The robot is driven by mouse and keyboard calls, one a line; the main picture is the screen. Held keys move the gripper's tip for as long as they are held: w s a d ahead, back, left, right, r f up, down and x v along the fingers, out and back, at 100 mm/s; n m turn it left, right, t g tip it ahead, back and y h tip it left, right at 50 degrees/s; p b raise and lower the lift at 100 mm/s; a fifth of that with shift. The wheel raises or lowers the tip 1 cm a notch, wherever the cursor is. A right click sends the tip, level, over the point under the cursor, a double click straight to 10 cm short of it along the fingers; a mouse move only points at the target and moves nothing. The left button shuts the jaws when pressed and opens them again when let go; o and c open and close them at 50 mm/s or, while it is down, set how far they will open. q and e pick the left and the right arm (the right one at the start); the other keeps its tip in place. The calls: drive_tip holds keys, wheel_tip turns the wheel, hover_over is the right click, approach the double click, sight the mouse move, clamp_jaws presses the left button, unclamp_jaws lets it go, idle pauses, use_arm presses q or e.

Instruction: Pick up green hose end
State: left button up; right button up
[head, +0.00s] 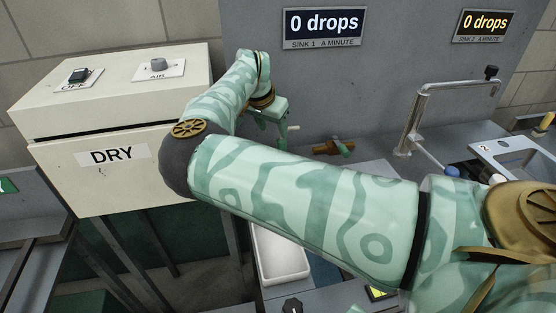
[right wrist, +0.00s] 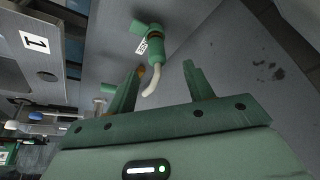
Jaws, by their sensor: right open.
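The green hose end (right wrist: 150,45), with a dark band and a pale bent spout, shows in the right wrist view just beyond my right gripper (right wrist: 160,85). Its spout tip reaches toward the space between the two fingers, nearer the left finger. The fingers are apart and nothing is gripped. In the head view my right gripper (head: 275,115) is at the end of my bent arm, by the grey back panel. A pale tip shows beside it there, and I cannot tell whether it is the hose's spout. My left gripper is out of view.
A cream DRY box (head: 120,130) stands left of my gripper. A brass fitting with a green part (head: 335,147) is at the back panel. A steel tap (head: 415,115) stands to the right. A white tray (head: 280,262) lies below my arm.

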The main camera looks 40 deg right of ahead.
drive_tip(key=b+x, duration=0.1)
drive_tip(key=x, duration=0.2)
drive_tip(key=b+x, duration=0.1)
drive_tip(key=x, duration=0.3)
drive_tip(key=d+b+x, duration=0.1)
drive_tip(key=x, duration=0.2)
drive_tip(key=shift+s+f, duration=0.1)
drive_tip(key=shift+f, duration=0.05)
drive_tip(key=shift+s, duration=0.1)
drive_tip(key=shift+c, duration=1.2)
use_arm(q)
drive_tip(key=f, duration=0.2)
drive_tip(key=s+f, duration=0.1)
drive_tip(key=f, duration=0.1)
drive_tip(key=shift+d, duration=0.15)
use_arm(e)
drive_tip(key=c, duration=0.8)
